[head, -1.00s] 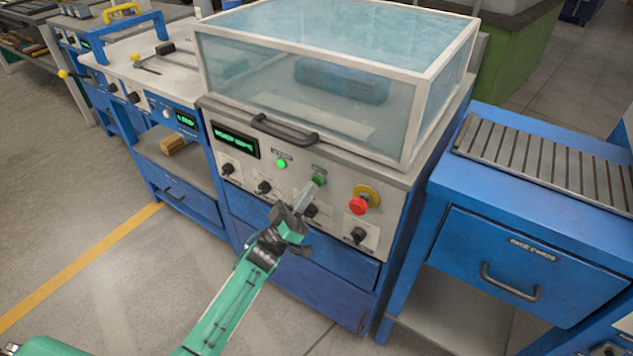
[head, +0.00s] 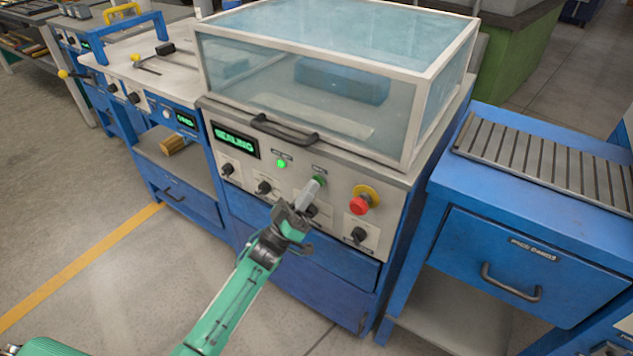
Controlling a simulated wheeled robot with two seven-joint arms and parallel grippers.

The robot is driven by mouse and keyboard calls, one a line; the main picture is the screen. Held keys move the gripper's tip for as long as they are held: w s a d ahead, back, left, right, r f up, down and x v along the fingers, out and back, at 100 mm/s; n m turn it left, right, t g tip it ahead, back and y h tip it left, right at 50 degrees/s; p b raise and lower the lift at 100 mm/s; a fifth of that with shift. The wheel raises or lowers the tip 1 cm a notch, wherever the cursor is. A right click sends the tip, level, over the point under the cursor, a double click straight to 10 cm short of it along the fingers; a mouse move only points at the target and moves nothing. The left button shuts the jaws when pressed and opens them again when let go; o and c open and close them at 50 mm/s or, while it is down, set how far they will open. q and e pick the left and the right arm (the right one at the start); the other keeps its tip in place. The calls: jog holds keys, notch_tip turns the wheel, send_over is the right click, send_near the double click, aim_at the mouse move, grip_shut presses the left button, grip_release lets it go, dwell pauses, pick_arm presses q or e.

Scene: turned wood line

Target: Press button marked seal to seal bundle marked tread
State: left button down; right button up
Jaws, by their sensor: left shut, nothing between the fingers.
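The sealing machine's control panel (head: 279,197) faces me below a clear lidded chamber (head: 310,85). A blue bundle (head: 341,83) shows through the cover; its marking cannot be read. The green display (head: 235,141) reads SEALING. A green button (head: 320,181) sits on the panel under a small label too small to read surely. My left gripper (head: 309,193) is shut and empty, its fingertips at this button and seemingly touching it, partly hiding it. My right gripper is not in view.
A red stop knob (head: 359,205) on a yellow base is just right of the button. A green lamp (head: 281,163) is lit to its left. A blue cabinet with a slatted top (head: 550,160) stands right; another blue workstation (head: 150,75) stands left.

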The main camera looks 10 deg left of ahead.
pick_arm(q)
jog(key=shift+s, duration=0.1)
jog(key=shift+s+a+p, duration=0.2)
jog(key=shift+s+p, duration=0.2)
jog(key=shift+s, duration=0.2)
jog(key=s, duration=0.1)
jog(key=s+a+p, duration=0.1)
jog(key=s, duration=0.1)
jog(key=s+p, duration=0.1)
jog(key=shift+s+a, duration=0.4)
dwell(0.7)
